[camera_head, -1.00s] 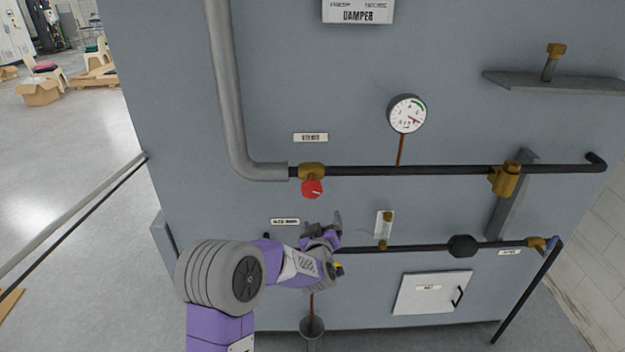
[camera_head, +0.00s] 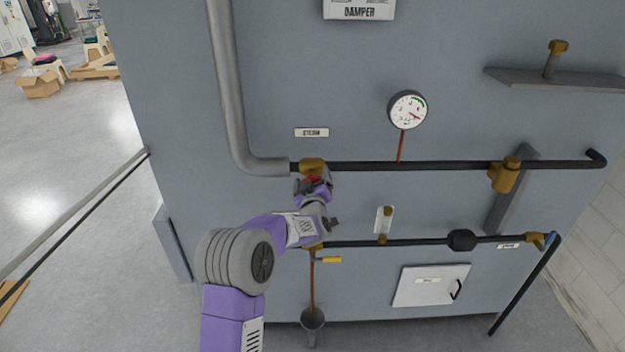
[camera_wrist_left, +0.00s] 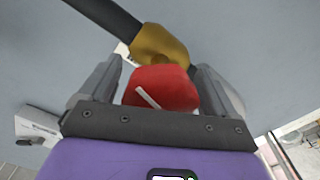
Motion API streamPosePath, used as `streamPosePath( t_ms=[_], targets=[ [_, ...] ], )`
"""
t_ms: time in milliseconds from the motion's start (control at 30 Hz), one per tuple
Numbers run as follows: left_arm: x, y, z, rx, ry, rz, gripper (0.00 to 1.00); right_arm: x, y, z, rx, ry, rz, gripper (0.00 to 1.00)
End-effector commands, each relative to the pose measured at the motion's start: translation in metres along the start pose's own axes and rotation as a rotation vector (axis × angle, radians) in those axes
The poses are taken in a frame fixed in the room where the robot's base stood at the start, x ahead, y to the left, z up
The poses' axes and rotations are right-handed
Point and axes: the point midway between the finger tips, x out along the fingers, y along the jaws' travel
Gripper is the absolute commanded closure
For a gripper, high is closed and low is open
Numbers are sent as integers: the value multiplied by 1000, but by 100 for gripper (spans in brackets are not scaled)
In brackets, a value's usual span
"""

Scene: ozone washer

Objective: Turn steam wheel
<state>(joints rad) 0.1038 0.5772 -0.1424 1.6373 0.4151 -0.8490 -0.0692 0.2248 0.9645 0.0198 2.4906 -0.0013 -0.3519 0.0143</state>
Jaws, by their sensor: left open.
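The steam wheel is a red knob (camera_wrist_left: 162,88) with a white line on its face, below a brass valve body (camera_wrist_left: 160,46) on a dark pipe. In the head view the brass valve (camera_head: 312,166) sits under the "STEAM" label (camera_head: 311,132), and the red wheel (camera_head: 312,180) is mostly hidden by my left gripper (camera_head: 313,186). In the left wrist view my left gripper (camera_wrist_left: 160,92) is open, with one finger on each side of the red wheel. I cannot tell whether the fingers touch it. My right gripper is not in view.
A round gauge (camera_head: 407,109) stands above the dark pipe to the right. A lower pipe (camera_head: 400,242) carries a yellow-handled valve (camera_head: 330,260) close below my left wrist. A thick grey pipe (camera_head: 228,90) runs down at the left. The panel between the pipes is mostly clear.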

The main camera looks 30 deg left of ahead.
Motion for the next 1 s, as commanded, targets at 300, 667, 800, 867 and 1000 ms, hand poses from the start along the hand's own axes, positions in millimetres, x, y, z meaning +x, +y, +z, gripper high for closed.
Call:
streamPosePath(
  t_ms=[300, 667, 800, 867, 1000],
  targets=[
    [0, 0, 0, 0, -1, 0, 28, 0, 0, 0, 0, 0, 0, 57],
    [0, 0, 0, 3, -1, 0, 64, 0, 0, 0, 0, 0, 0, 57],
    [0, 0, 1, 26, -1, 0, 64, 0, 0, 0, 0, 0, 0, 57],
    [0, 1, 1, 46, -2, 1, 64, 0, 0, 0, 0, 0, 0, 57],
    [0, 1, 1, 120, -2, 1, 64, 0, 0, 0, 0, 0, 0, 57]
  ],
)
